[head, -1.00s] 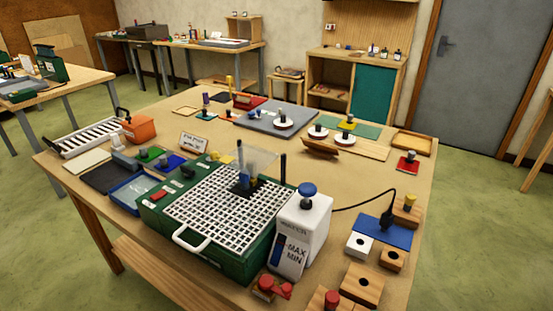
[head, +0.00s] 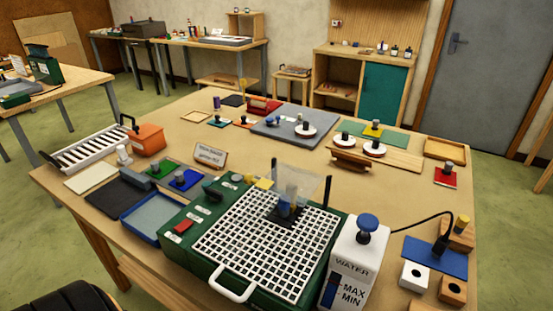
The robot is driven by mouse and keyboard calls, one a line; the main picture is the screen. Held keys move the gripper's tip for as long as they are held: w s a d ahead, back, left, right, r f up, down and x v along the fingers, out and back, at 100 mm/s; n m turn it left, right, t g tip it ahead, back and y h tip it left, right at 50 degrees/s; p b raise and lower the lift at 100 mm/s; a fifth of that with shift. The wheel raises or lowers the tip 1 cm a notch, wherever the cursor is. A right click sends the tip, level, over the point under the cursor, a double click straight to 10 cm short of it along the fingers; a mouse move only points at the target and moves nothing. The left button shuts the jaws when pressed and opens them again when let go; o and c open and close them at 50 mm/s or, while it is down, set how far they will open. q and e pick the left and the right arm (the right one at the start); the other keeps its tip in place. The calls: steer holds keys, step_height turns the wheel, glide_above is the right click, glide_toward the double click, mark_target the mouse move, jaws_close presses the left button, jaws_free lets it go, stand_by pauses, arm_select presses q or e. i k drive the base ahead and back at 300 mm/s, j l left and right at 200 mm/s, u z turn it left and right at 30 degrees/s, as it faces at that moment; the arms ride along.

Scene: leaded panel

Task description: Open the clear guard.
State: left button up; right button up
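The clear guard (head: 308,183) is a see-through panel standing upright at the back of the green grinder (head: 182,248). It stands around and behind a blue-topped grinding head (head: 286,204) on a dark square plate. A dark post (head: 327,190) stands just right of the guard. A white grid (head: 250,243) with a white front handle (head: 231,285) covers the grinder's top. Through the clear panel I cannot tell how the guard is hinged. Neither gripper shows in the head view.
A white water tank (head: 352,262) with a blue knob stands against the grinder's right side. A blue tray (head: 153,218) lies to its left, and a small sign (head: 210,156) stands behind it. Wooden blocks and a blue plate (head: 434,256) crowd the right edge.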

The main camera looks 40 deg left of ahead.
mark_target(264, 184)
steer(key=k+j+z, duration=0.1)
steer(key=j+z, duration=0.2)
steer(key=j, duration=2.1)
steer(key=k+j, duration=0.15)
steer(key=k, duration=0.5)
